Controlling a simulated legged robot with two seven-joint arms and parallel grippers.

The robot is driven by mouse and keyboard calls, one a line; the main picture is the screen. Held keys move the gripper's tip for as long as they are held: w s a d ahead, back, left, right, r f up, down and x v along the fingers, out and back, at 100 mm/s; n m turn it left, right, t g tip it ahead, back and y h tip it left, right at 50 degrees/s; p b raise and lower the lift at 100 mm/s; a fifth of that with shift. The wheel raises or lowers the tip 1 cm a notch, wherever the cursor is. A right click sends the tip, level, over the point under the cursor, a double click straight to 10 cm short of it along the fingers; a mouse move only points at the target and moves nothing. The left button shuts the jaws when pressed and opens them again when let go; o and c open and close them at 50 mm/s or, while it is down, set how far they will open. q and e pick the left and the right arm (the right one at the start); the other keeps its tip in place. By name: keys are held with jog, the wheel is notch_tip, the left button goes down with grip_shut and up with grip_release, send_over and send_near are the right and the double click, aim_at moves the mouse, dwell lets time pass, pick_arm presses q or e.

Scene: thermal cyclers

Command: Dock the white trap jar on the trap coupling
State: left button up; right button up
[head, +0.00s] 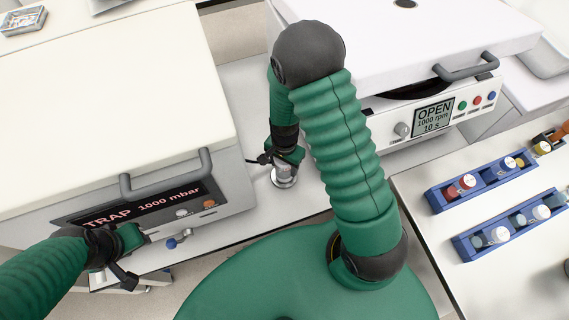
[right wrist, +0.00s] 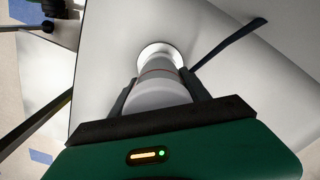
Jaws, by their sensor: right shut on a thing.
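The white trap jar (right wrist: 160,94) is between the two fingers of my right gripper (right wrist: 160,92), which is shut on it. In the head view the right gripper (head: 284,160) points down at the bench, with the jar (head: 285,174) partly hidden beneath it. A pale round disc (head: 284,184), apparently the trap coupling, is directly below the jar; its ring (right wrist: 160,50) also shows past the jar's far end. I cannot tell whether jar and coupling touch. My left gripper (head: 138,238) is beside the front of the TRAP unit, its jaw opening unclear.
The TRAP unit (head: 100,100) reads 1000 mbar and has a grey handle; a blue-knobbed valve (head: 178,241) is below its panel. A centrifuge (head: 430,110) reading OPEN stands at the right. Blue racks (head: 485,183) with capped vials lie farther right. Bare bench surrounds the coupling.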

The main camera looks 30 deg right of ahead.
aim_at(284, 166)
jog(key=shift+f, duration=0.45)
dwell(0.4)
jog(key=o, duration=1.2)
notch_tip(284, 166, up, 11)
jog(key=p, duration=1)
jog(key=shift+r, duration=0.15)
